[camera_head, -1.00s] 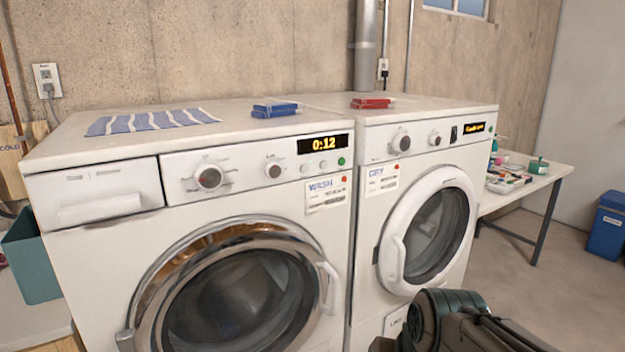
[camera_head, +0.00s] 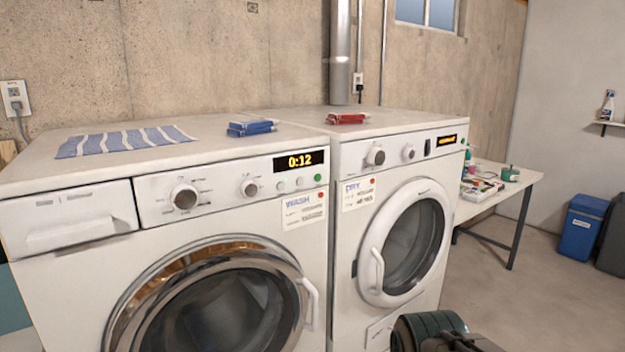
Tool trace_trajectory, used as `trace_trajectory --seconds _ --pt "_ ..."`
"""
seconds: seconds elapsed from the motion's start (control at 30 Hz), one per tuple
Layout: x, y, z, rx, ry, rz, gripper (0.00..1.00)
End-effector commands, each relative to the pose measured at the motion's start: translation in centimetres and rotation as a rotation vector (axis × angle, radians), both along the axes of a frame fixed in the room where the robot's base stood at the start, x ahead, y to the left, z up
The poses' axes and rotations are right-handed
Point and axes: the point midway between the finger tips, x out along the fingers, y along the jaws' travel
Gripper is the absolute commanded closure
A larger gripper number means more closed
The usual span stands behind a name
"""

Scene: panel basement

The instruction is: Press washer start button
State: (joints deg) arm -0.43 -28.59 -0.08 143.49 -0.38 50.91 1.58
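The washer (camera_head: 85,272) is the white front loader on the left, with a "WASH" label (camera_head: 303,209) and a display (camera_head: 298,161) reading 0:12. A small green button (camera_head: 317,178) sits at the right end of its control panel, beside two pale buttons (camera_head: 290,184). A dark part of my arm shows at the bottom edge, in front of the dryer's lower right. My gripper's fingers are not in view, and nothing of mine touches the washer panel.
The dryer (camera_head: 349,233) stands right of the washer. On top lie a striped cloth (camera_head: 125,140), blue boxes (camera_head: 252,126) and a red box (camera_head: 347,118). A table (camera_head: 525,180) and blue bin (camera_head: 582,227) stand at right. The floor (camera_head: 530,300) right of the dryer looks clear.

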Motion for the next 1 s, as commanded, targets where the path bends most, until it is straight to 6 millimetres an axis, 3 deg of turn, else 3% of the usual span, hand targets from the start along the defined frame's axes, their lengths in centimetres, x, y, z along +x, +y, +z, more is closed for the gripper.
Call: trace_trajectory --seconds 0.03,0.2,1.0 --pt "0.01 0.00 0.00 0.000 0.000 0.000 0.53" --pt "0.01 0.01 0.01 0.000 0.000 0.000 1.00" --pt "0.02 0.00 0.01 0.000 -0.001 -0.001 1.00"
